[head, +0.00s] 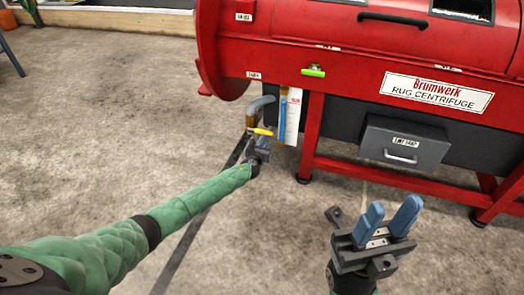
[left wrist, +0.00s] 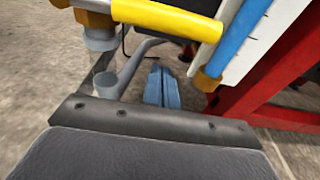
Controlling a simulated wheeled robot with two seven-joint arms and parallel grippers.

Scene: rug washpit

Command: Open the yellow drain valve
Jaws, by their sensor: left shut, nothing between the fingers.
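The yellow drain valve handle (head: 262,132) is on pipework below the left end of the red centrifuge. In the left wrist view the yellow handle (left wrist: 168,18) runs across the top, roughly level. My left gripper (head: 264,143) is at the valve, its fingers mostly hidden in the head view. In the left wrist view my left gripper's blue fingers (left wrist: 162,72) are shut together with nothing between them, below the handle in the picture. I cannot tell whether they touch it. My right gripper (head: 393,207) is open and empty, low at the right, away from the valve.
The red centrifuge (head: 345,75) stands on red legs above a dark drawer (head: 404,146). A grey pipe (head: 262,103) leads to the valve. The concrete floor (head: 110,130) at left is clear.

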